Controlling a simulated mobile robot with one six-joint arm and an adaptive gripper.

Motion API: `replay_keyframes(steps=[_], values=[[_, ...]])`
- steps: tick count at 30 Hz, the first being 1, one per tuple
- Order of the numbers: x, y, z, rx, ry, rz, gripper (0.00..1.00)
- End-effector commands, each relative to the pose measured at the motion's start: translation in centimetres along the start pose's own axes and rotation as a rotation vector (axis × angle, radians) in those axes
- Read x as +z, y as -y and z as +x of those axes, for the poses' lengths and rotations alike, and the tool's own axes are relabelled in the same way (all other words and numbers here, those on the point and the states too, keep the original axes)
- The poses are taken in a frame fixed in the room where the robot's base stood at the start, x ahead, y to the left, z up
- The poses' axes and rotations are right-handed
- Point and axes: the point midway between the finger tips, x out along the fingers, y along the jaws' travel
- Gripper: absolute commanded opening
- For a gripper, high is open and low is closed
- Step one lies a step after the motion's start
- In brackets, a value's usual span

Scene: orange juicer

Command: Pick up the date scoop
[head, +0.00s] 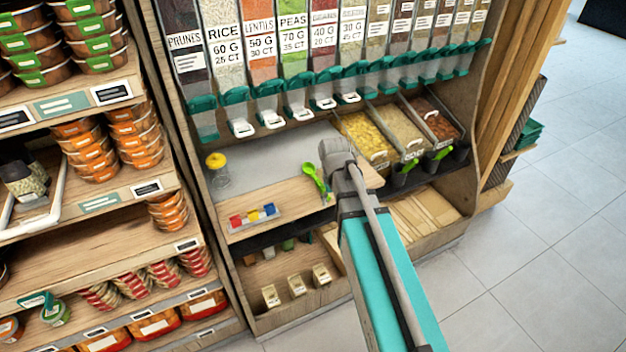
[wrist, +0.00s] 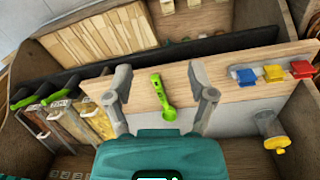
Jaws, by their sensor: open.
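A green scoop (head: 315,181) lies on the light wooden counter (head: 262,201), near the middle of the dispenser station. In the wrist view the green scoop (wrist: 163,95) lies on the wood with its round bowl end closer to me. My gripper (wrist: 160,90) is open, with one finger on each side of the scoop and clear space between. No contact with the scoop shows. In the head view my arm hides my fingertips and part of the counter to the right of the scoop.
A yellow-lidded jar (head: 217,170) stands left on the counter. A small tray with red, blue and yellow pieces (head: 253,215) sits at the front edge. Bins (head: 368,138) with green-handled scoops (head: 404,172) stand to the right. Teal-handled dispensers (head: 298,104) hang above the counter.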

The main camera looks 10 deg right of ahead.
Motion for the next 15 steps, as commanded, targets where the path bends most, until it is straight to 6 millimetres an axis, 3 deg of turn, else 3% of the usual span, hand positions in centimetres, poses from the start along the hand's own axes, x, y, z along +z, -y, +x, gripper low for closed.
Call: replay_keyframes(steps=[1, 6, 12, 15], values=[[-3.1, -0.1, 0.7, 0.013, -0.002, -0.018, 0.71], [-10.0, 0.3, 1.8, 0.056, -0.008, -0.087, 0.71], [-16.8, 0.9, 2.7, 0.103, -0.015, -0.16, 0.71], [-19.1, 1.2, 3.0, 0.119, -0.017, -0.184, 0.71]])
